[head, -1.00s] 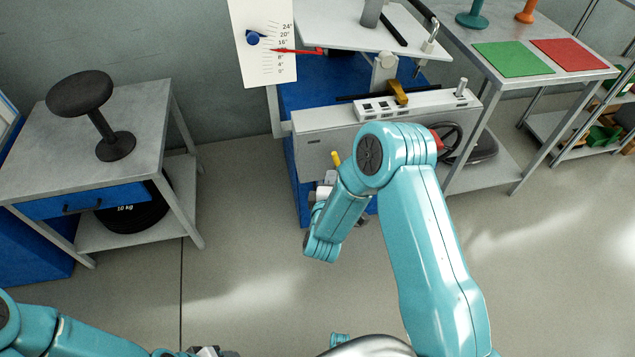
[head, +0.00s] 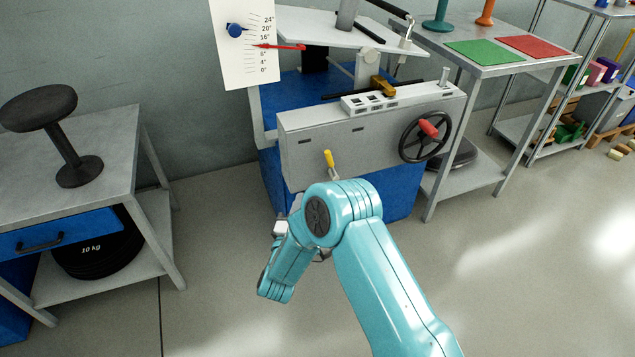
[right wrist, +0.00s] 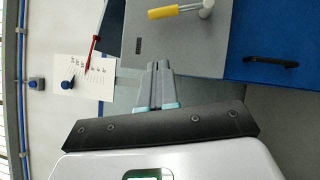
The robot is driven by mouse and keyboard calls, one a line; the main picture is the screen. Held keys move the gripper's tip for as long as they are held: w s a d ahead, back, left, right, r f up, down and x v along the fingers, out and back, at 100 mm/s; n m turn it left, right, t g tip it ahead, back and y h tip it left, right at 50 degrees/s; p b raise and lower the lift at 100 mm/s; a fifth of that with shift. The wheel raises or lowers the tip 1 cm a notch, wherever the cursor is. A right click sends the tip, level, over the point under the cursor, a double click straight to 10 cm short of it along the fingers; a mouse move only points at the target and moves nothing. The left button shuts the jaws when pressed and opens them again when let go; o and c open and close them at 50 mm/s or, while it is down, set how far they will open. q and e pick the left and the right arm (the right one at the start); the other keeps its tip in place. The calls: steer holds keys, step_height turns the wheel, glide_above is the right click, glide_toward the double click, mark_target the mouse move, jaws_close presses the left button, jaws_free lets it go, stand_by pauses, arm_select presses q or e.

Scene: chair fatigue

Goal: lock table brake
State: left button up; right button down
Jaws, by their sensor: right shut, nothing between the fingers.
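A yellow-handled lever (head: 328,158) sticks out near the lower edge of the grey front panel (head: 300,145) of the test table. It may be the table brake, but no label shows. In the right wrist view the yellow lever (right wrist: 177,12) lies beyond and slightly right of my fingertips, with a clear gap. My right gripper (right wrist: 157,68) is shut and empty, pointing towards the grey panel. In the head view my right forearm stands just below the lever and hides most of that gripper. My left gripper is not in view.
A black handwheel (head: 425,136) with a red knob is right of the lever on the panel. A blue drawer front with a black handle (right wrist: 271,62) shows in the right wrist view. A side table with a black stool (head: 60,130) stands left. Open floor lies between.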

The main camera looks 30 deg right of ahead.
mark_target(331, 165)
arm_select(q)
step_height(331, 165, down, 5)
steer(key=b, duration=0.4)
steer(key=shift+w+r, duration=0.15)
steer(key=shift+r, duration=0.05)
arm_select(e)
steer(key=s+d+x, duration=0.1)
steer(key=x, duration=1.1)
steer(key=shift+s+d+f, duration=0.2)
steer(key=shift+d+f, duration=0.15)
steer(key=shift+d, duration=0.2)
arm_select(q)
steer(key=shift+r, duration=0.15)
arm_select(e)
steer(key=shift+r, duration=0.1)
